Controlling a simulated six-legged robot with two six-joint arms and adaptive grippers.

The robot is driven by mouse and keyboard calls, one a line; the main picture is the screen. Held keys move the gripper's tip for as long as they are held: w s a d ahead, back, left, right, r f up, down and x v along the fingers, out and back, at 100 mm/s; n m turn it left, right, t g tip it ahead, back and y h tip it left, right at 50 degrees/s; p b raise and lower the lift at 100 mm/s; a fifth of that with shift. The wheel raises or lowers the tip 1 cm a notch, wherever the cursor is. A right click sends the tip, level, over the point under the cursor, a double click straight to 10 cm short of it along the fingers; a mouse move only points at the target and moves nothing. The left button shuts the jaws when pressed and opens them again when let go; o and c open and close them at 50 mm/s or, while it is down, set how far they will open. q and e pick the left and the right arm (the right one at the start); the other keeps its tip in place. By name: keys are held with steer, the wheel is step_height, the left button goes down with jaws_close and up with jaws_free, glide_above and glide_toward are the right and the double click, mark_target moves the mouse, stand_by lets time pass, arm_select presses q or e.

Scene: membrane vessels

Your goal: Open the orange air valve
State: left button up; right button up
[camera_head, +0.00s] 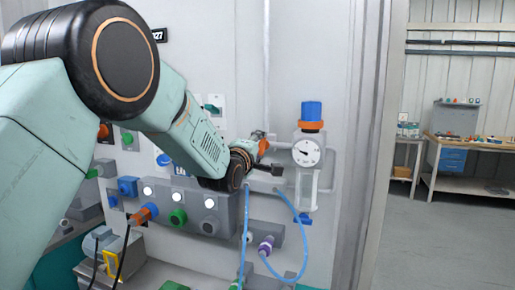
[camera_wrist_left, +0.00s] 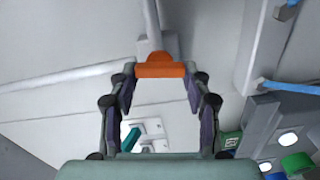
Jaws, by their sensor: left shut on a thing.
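The orange air valve handle (camera_head: 263,147) is on a thin grey pipe on the pale wall panel, left of the round gauge. In the left wrist view the orange handle (camera_wrist_left: 160,69) spans the space between the fingertips, with its grey valve body and pipe behind it. My left gripper (camera_wrist_left: 160,82) is shut on this handle, one finger at each end. In the head view my left gripper (camera_head: 268,162) is at the handle, with its fingers partly hidden by the wrist. My right gripper is not in view.
A gauge (camera_head: 306,152) with a blue-topped regulator (camera_head: 312,112) stands close to the right of the valve. Blue hoses (camera_head: 290,205) hang below. A grey box with lit buttons (camera_head: 178,195) is below my arm. A workbench (camera_head: 470,155) stands far right, with open floor before it.

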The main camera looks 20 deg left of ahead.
arm_select(q)
steer(key=shift+d+f, duration=0.1)
steer(key=shift+f, duration=0.05)
steer(key=o, duration=1.2)
steer(key=shift+w+d, duration=0.1)
steer(key=shift+d, duration=0.05)
steer(key=shift+c, duration=0.2)
steer(key=shift+a, duration=0.2)
steer(key=s, duration=1.2)
steer(key=shift+s+a, duration=0.1)
steer(key=shift+a, duration=0.05)
